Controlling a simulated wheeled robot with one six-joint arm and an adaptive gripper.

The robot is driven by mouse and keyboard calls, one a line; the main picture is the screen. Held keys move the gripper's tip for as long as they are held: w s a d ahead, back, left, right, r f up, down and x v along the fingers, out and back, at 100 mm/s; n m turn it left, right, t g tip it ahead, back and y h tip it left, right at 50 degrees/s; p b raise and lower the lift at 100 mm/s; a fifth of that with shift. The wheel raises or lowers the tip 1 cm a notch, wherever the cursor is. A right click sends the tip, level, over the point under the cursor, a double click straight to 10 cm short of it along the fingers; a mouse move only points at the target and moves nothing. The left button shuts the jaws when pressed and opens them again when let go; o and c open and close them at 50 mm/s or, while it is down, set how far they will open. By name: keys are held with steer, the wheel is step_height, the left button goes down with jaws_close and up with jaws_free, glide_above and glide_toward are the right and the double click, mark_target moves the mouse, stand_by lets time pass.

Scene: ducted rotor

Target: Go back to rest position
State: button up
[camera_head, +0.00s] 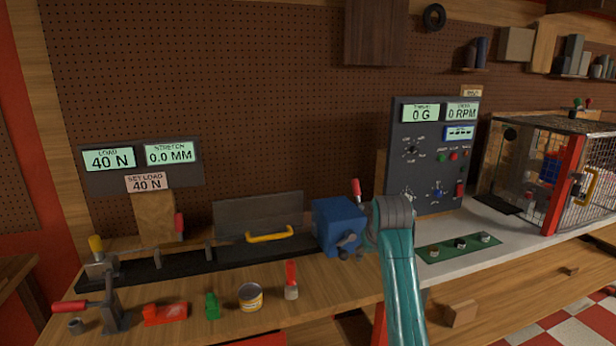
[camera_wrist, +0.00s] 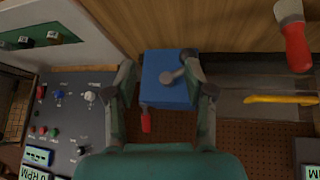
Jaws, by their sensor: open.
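My gripper (camera_wrist: 160,72) is open in the wrist view, one finger on each side of the picture's middle, with nothing held between them. A blue box (camera_wrist: 166,90) with a grey crank and a red handle shows beyond and between the fingers; I cannot tell the gap to it. In the head view my teal arm (camera_head: 402,285) reaches up over the bench's front edge, just right of the blue box (camera_head: 338,222). The arm hides most of my gripper there.
A control panel (camera_head: 433,150) reads 0 G and 0 RPM. A mesh cage (camera_head: 545,170) stands at the right. A green plate (camera_head: 459,247) with several small parts lies right of my arm. Red and green pieces, a tin (camera_head: 250,298) and a clamp lie along the front left.

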steer(key=s+f+t, duration=0.1)
steer(key=s+f, duration=0.1)
steer(key=f, duration=0.5)
steer(key=s+f, duration=0.3)
steer(key=f, duration=0.4)
steer(key=s+d+f+t, duration=0.1)
steer(key=s+f+t, duration=0.2)
steer(key=s+f, duration=1.8)
steer(key=s+r+m+t, duration=0.1)
steer(key=s+r+t, duration=0.15)
steer(key=s, duration=2.25)
steer(key=s+d+r+t, duration=0.1)
steer(key=s+r, duration=1.4)
steer(key=s, duration=0.1)
steer(key=shift+s+r+m, duration=0.15)
steer(key=shift+r+m, duration=0.1)
steer(key=shift+m, duration=0.15)
